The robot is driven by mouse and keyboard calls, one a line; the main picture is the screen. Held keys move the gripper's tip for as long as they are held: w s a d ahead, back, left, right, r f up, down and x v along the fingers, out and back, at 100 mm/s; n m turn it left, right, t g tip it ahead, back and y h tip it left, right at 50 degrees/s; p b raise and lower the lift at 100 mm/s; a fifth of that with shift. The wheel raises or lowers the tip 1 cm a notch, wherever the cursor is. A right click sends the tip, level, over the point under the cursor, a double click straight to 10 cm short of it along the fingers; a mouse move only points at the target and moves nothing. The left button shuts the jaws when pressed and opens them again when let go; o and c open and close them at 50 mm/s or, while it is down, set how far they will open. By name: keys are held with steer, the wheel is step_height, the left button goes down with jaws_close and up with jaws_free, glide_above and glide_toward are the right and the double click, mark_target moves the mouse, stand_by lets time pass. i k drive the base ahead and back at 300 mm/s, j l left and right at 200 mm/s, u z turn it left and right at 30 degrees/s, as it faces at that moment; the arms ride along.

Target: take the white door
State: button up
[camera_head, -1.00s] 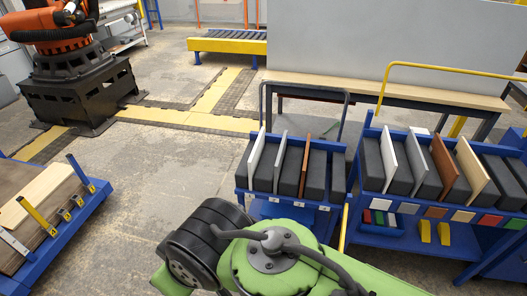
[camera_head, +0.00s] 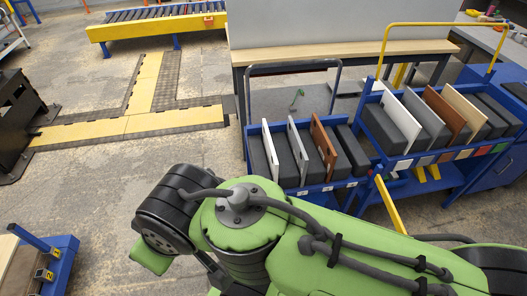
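Upright board-like panels stand between dark grey blocks in two blue carts. In the left cart, a white panel (camera_head: 270,158) is leftmost, a pale grey-white panel (camera_head: 297,151) is beside it, and a brown panel (camera_head: 324,146) is further right. In the right cart, a white panel (camera_head: 391,110) is leftmost, followed by grey, brown (camera_head: 444,110) and cream (camera_head: 465,108) panels. I cannot tell which white panel is the door. My green arm crosses the front of the view; my gripper is not in view.
The left blue cart (camera_head: 312,198) has a grey handle; the right cart has a yellow rail (camera_head: 425,25). A workbench (camera_head: 350,53) stands behind them. A yellow roller conveyor (camera_head: 158,27) is at the back left. The floor left of the carts is open. A blue rack edge (camera_head: 62,262) is at the lower left.

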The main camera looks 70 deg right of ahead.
mark_target(271, 156)
steer(key=i+z, duration=0.2)
steer(key=z, duration=0.2)
steer(key=i+z, duration=0.25)
steer(key=z, duration=0.15)
steer(key=i+j+z, duration=0.15)
steer(key=z, duration=0.2)
steer(key=i+z, duration=0.15)
steer(key=z, duration=0.25)
steer(key=i+z, duration=0.15)
steer(key=z, duration=0.25)
